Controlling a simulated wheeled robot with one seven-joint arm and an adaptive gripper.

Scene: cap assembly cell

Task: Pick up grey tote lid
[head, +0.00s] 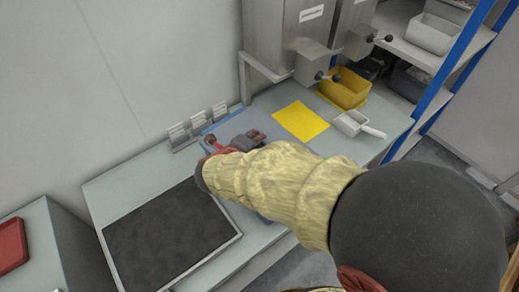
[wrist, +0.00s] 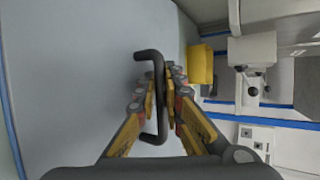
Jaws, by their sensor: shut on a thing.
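The grey tote lid (wrist: 75,75) is a broad, flat, pale grey surface filling the left of the wrist view. A bent black handle (wrist: 150,58) stands on it. My gripper (wrist: 163,95) is shut on this handle, with a finger on each side of the bar. In the head view my gripper (head: 250,138) is over a flat blue-grey piece (head: 217,126) on the worktop, near the wall. My arm hides most of that piece, and I cannot tell whether the lid is resting or raised.
A dark mat in a pale-rimmed tray (head: 165,235) lies left of my arm. A yellow sheet (head: 301,121), a white scoop (head: 354,124) and a yellow bin (head: 345,88) are to the right. Grey dispensers (head: 283,35) stand behind. Small racks (head: 198,122) line the wall.

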